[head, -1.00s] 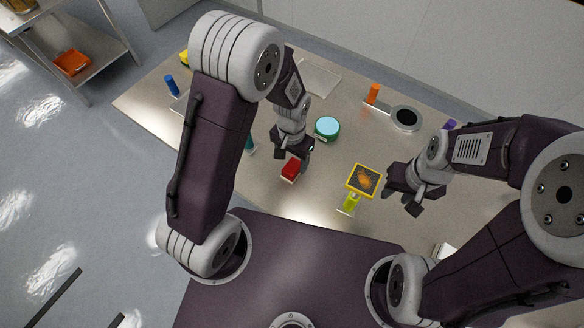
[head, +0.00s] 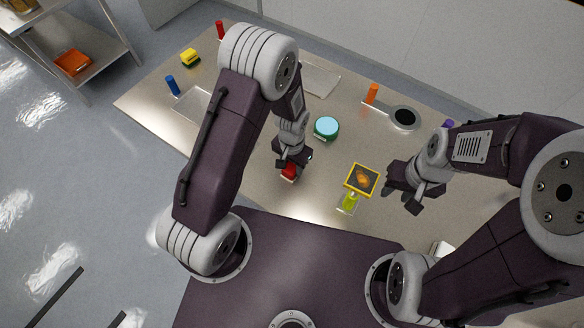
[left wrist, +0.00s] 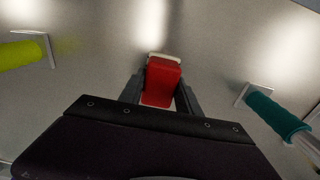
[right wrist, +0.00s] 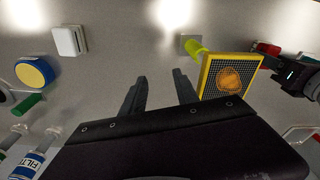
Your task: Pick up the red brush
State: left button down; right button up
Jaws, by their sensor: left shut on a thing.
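The red brush (head: 289,172) has a red body with a pale base and is on or just above the table, left of the yellow-framed sign. My left gripper (head: 291,162) is over it from above and covers most of it in the head view. In the left wrist view the red brush (left wrist: 163,82) sits between the two fingers, which are shut on it. It also shows at the right of the right wrist view (right wrist: 268,48). My right gripper (right wrist: 160,92) is open and empty, above the table to the right of the sign.
A teal-handled thing (left wrist: 275,112) is beside the brush. An orange-handled thing (head: 371,94) and a black-topped disc (head: 404,118) are farther back.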

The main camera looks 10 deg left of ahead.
aim_at(293, 165)
pick_arm(q)
jog(key=r, duration=0.2)
jog(key=r+b, duration=0.1)
jog(key=r, duration=0.1)
jog(key=shift+w+d+r, duration=0.1)
jog(key=shift+w+d, duration=0.05)
jog(key=shift+d, duration=0.05)
jog(key=w+d+r+b, duration=0.1)
jog(key=d+r, duration=0.5)
jog(key=d, duration=0.5)
jog(key=shift+w+r, duration=0.3)
jog(key=shift+r, duration=0.1)
jog(key=shift+d, duration=0.1)
